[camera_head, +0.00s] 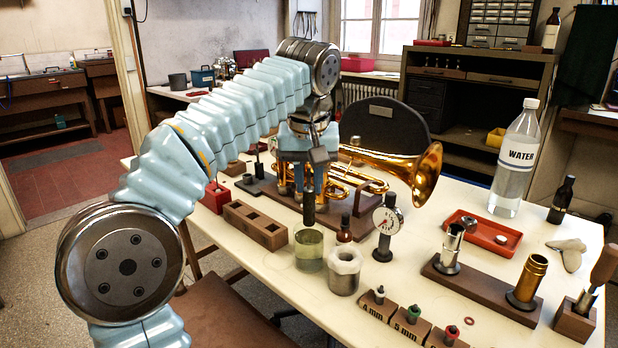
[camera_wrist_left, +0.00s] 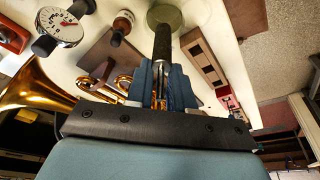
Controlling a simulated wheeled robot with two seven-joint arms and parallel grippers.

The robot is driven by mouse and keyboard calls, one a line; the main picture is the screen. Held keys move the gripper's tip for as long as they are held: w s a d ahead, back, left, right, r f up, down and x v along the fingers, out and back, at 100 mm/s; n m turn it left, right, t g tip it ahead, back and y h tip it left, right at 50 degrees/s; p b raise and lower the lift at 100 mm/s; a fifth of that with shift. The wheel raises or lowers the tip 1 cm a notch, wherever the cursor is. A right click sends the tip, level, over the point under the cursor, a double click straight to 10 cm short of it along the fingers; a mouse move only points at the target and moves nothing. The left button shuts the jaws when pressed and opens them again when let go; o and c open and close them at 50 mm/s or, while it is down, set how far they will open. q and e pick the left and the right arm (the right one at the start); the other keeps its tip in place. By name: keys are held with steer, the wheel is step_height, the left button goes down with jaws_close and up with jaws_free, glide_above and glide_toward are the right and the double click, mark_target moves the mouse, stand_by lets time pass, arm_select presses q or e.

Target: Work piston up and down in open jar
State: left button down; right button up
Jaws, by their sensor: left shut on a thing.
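My left gripper (camera_head: 309,189) points down over the table, its fingers shut on the upper part of the piston (camera_head: 309,211), a dark upright cylinder. Below it stands an open glass jar (camera_head: 309,252) with pale greenish liquid. The piston's lower end is at about the height of the jar's mouth; I cannot tell whether it is just above or just inside. In the left wrist view, the piston (camera_wrist_left: 163,45) runs from between the fingers (camera_wrist_left: 162,82) towards the greenish jar (camera_wrist_left: 166,15). My right gripper is not in view.
A white-lined metal cup (camera_head: 345,272) stands close right of the jar. A dial gauge (camera_head: 387,225), a small brown bottle (camera_head: 344,230) and a brown block with square holes (camera_head: 255,225) are nearby. The brass horn (camera_head: 400,165) lies behind.

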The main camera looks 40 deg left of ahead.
mark_target(309, 224)
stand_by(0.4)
arm_select(q)
steer(key=shift+f+b, duration=1.4)
steer(key=shift+f, duration=0.35)
steer(key=shift+f+b, duration=1.85)
steer(key=shift+f, duration=0.5)
steer(key=shift+r+p, duration=1.6)
steer(key=shift+f, duration=0.1)
steer(key=shift+f+b, duration=1.2)
steer(key=shift+f, duration=0.35)
steer(key=shift+r+p, duration=1.55)
steer(key=shift+r, duration=0.1)
steer(key=shift+f, duration=0.1)
